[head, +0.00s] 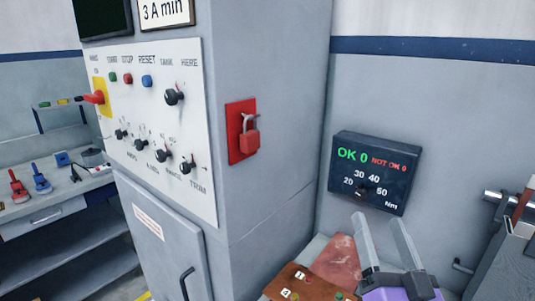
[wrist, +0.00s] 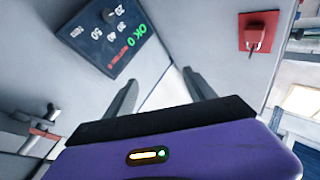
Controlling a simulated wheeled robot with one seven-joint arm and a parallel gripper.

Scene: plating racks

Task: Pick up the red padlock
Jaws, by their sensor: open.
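The red padlock (head: 250,141) hangs by its grey shackle from a red plate (head: 235,118) on the side of the grey cabinet, in the middle of the head view. In the wrist view the padlock (wrist: 255,40) shows small at the upper right, turned over. My gripper (head: 377,232) is at the lower right of the head view, below and to the right of the padlock and well apart from it. Its two grey fingers point up, parted and empty; they also show in the wrist view (wrist: 160,85).
A dark display box (head: 375,172) reading "OK 0" is on the wall behind my gripper. The cabinet's control panel (head: 155,130) has knobs and a red switch. Below my gripper lie a brown board (head: 303,284) and a reddish sheet (head: 337,262). A bench (head: 50,210) with tools stands left.

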